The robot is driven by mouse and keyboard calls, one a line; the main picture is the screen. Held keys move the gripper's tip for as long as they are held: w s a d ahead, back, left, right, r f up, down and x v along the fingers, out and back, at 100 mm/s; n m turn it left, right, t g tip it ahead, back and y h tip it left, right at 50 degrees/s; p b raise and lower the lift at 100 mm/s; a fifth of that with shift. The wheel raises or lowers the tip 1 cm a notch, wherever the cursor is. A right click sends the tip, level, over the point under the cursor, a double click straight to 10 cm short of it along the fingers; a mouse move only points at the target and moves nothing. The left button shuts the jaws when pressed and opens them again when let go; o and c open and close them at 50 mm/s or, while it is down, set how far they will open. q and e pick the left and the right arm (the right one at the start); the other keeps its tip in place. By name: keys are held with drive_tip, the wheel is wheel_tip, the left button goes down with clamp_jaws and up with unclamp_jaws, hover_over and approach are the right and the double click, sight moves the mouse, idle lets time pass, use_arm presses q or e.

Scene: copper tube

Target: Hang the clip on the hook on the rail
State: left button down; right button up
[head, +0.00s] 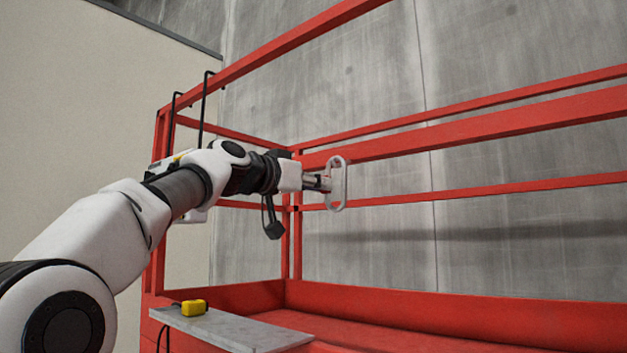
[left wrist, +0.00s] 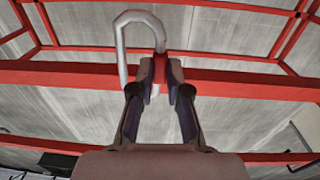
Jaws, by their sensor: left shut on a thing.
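The clip (head: 344,187) is a pale grey elongated loop, like a carabiner. It stands roughly upright in the air in front of the red rails. My left gripper (head: 322,183) is shut on one long side of it. In the left wrist view the clip (left wrist: 122,50) rises beyond the fingertips (left wrist: 160,85), its curved end up and its free side to the left. Two black hooks hang on the upper red rail (head: 270,47): a nearer hook (head: 203,105) and a farther hook (head: 173,115). Both are left of the clip and apart from it. My right gripper is not in view.
Red railings and posts (head: 297,240) frame a red platform (head: 400,330). A grey board (head: 235,328) with a yellow object (head: 194,307) lies at the lower left. A grey concrete wall (head: 500,60) stands behind. The space right of the clip is clear.

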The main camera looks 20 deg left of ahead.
use_arm(q)
drive_tip(key=shift+w+d+f, duration=0.1)
drive_tip(key=shift+f, duration=0.25)
drive_tip(key=c, duration=1.1)
unclamp_jaws()
drive_tip(key=shift+o, duration=0.2)
drive_tip(key=shift+r, duration=0.1)
drive_tip(key=v, duration=0.7)
drive_tip(key=shift+s, duration=0.35)
drive_tip(key=shift+w, duration=0.15)
